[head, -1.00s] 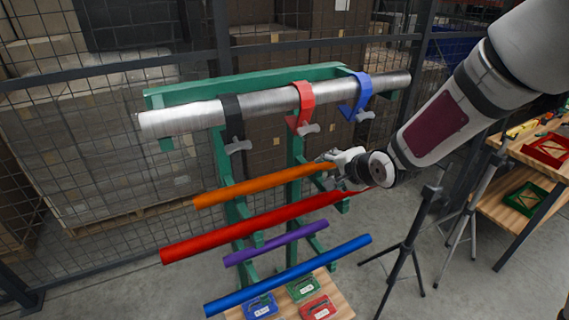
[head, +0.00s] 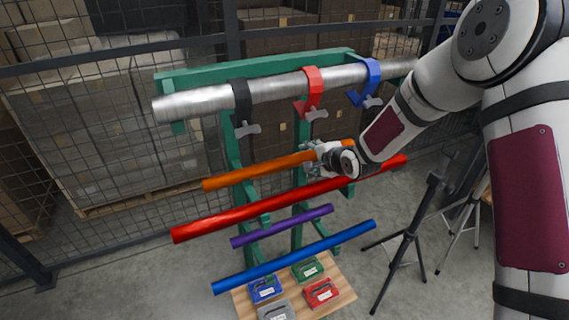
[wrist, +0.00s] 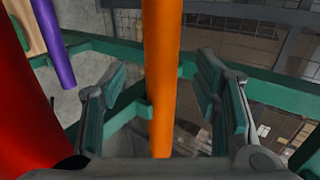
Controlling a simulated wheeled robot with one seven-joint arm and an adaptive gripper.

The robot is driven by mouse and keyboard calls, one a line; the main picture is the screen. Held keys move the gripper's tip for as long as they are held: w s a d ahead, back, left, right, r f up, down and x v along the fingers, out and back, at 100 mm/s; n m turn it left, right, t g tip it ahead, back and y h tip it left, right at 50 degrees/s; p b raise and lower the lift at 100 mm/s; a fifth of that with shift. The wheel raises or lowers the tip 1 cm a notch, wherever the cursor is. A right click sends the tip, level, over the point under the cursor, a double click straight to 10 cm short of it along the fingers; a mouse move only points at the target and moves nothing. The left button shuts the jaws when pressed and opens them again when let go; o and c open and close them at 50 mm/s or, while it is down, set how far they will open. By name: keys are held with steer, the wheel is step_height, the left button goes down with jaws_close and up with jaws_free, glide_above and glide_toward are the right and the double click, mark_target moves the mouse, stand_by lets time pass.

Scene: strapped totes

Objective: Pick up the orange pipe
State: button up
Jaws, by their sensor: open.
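The orange pipe (head: 259,170) lies across the upper arms of a green rack, above a longer red pipe (head: 270,207). In the wrist view the orange pipe (wrist: 160,75) runs lengthwise between my open fingers, with a visible gap on either side. My gripper (head: 314,158) is at the right part of the orange pipe in the head view. In the wrist view my gripper (wrist: 160,105) shows both green-padded fingers spread apart. The near end of the pipe goes out of sight behind the gripper body.
A purple pipe (head: 282,226) and a blue pipe (head: 295,256) lie lower on the green rack (head: 240,215). Black tripods (head: 410,240) stand at right. A mesh fence (head: 70,100) is behind.

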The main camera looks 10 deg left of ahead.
mark_target(306, 157)
steer(key=x, duration=0.4)
steer(key=shift+w+a, duration=0.15)
steer(key=shift+w, duration=0.05)
jaws_close()
steer(key=shift+r, duration=0.1)
